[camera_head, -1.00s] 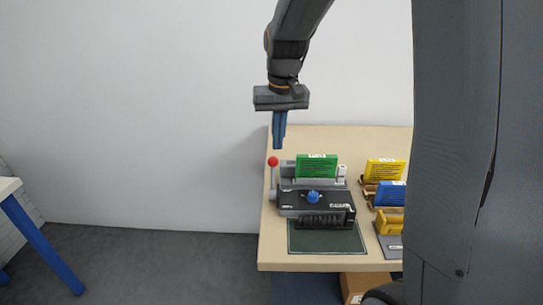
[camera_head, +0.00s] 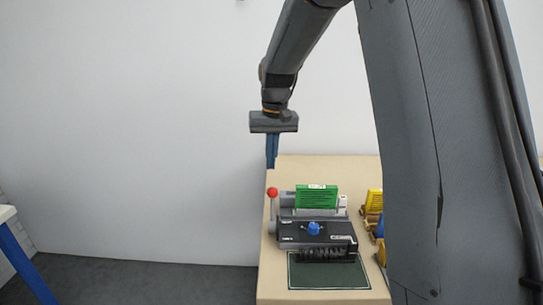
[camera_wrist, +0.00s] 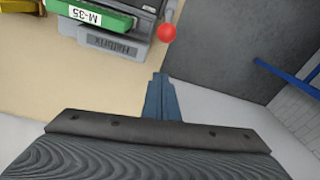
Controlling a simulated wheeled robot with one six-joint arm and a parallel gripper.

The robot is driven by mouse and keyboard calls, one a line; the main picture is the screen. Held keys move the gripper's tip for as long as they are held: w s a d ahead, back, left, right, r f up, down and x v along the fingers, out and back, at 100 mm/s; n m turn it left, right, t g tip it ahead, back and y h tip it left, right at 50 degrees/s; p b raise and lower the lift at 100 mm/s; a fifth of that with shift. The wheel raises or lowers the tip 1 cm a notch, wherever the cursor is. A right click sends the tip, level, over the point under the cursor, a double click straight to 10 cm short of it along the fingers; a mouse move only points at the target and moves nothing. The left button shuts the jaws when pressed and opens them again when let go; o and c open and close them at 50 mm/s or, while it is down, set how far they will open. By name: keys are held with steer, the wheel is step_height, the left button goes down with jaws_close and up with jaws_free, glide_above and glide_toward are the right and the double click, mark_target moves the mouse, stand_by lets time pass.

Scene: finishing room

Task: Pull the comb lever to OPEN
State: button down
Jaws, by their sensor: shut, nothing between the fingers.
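The comb binding machine (camera_head: 315,232) is dark grey and stands on the table. Its comb lever (camera_head: 272,207) stands upright at the machine's left side and ends in a red ball knob (camera_head: 272,192). A green block (camera_head: 317,196) sits at the machine's back. My gripper (camera_head: 271,166) points down, shut and empty, above and behind the lever, apart from it. In the wrist view the blue fingers (camera_wrist: 161,78) are together, and the red knob (camera_wrist: 166,33) lies beyond their tips. The machine's side is partly cut off there. I cannot read any OPEN mark.
The beige table (camera_head: 275,285) bears a dark green mat (camera_head: 328,273) in front of the machine. Yellow and blue blocks (camera_head: 374,200) stand at the right, partly hidden by my arm. Another table with a blue leg (camera_head: 25,262) is at far left. Floor between is clear.

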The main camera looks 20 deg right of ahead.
steer(key=s+f+p, duration=0.3)
steer(key=f, duration=0.2)
steer(key=shift+a+f, duration=0.25)
steer(key=shift+a, duration=0.05)
steer(key=shift+s+r, duration=0.1)
steer(key=shift+s, duration=0.1)
